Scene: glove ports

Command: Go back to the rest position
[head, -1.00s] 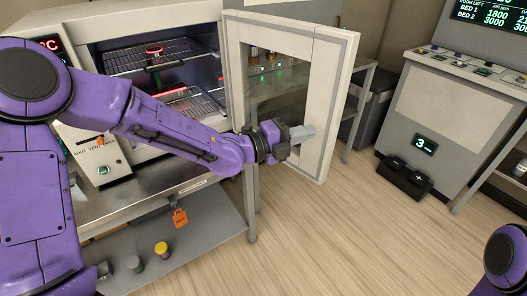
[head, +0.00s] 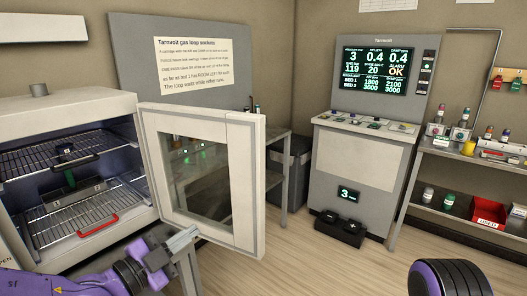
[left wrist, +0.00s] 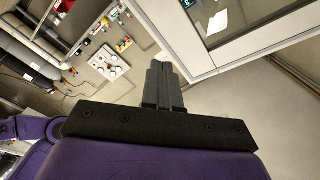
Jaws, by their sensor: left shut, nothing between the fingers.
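My left gripper (head: 180,240) is at the lower left of the head view, just below the lower edge of the open cabinet door (head: 246,190). Its grey fingers are together and empty. In the left wrist view the shut fingers (left wrist: 162,72) point over the floor, with a pale framed glass panel (left wrist: 190,60) near them. I cannot tell from the pictures whether they touch the door. My right gripper is out of view; only a purple part of my own body shows at the lower right.
The open cabinet (head: 75,105) on the left holds wire shelves and a red-handled rack (head: 84,223). A console (head: 358,180) stands ahead with a black pedal box (head: 340,228) at its foot. A shelf bench (head: 455,160) is on the right. Floor between is clear.

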